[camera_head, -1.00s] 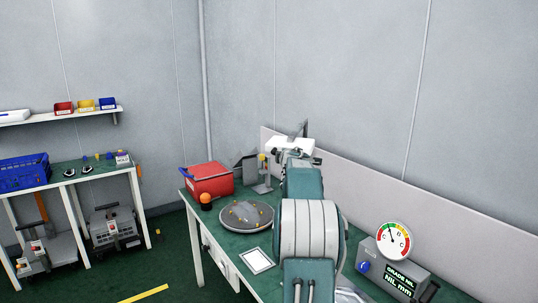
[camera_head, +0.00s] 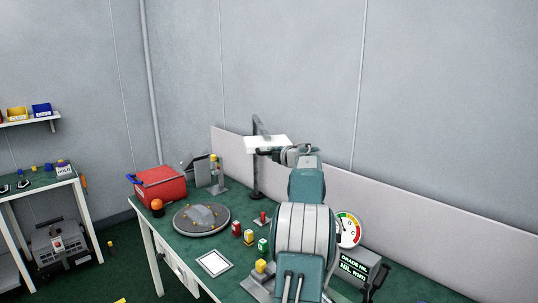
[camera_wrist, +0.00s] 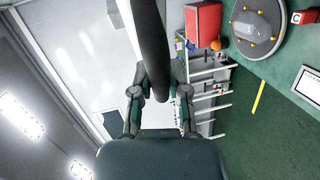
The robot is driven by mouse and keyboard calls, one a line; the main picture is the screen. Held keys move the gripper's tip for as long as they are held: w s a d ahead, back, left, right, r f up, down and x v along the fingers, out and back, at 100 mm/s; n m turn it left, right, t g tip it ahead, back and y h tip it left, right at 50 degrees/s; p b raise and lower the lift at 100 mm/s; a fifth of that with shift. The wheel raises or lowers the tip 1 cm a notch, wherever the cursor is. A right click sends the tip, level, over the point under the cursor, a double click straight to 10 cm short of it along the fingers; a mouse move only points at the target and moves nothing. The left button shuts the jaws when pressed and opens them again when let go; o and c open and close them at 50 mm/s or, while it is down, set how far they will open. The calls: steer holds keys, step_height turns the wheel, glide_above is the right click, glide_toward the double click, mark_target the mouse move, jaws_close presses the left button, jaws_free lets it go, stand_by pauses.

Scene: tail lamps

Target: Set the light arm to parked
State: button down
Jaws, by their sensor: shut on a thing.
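The light arm shows in the head view as a dark post (camera_head: 256,178) standing on the bench, with a white panel (camera_head: 266,141) near its top. My gripper (camera_head: 270,152) reaches it from the right at the panel's height. In the wrist view my gripper (camera_wrist: 159,78) has its two fingers on either side of a dark bar (camera_wrist: 149,35) and is shut on it. The bar hides part of the fingertips' contact. My arm covers part of the bench in the head view.
The green bench holds a red bin (camera_head: 160,187), a round grey plate (camera_head: 202,220), small coloured blocks (camera_head: 249,238), a white-framed card (camera_head: 214,263) and a dial gauge (camera_head: 348,230). A pale back panel (camera_head: 430,223) runs behind. A second table (camera_head: 35,184) stands at left.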

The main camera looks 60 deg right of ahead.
steer(key=shift+f, duration=0.3)
steer(key=c, duration=0.6)
jaws_free()
steer(key=shift+r, duration=0.1)
steer(key=shift+s+a+r, duration=0.15)
steer(key=shift+s, duration=0.1)
steer(key=v, duration=1.1)
steer(key=shift+s, duration=0.2)
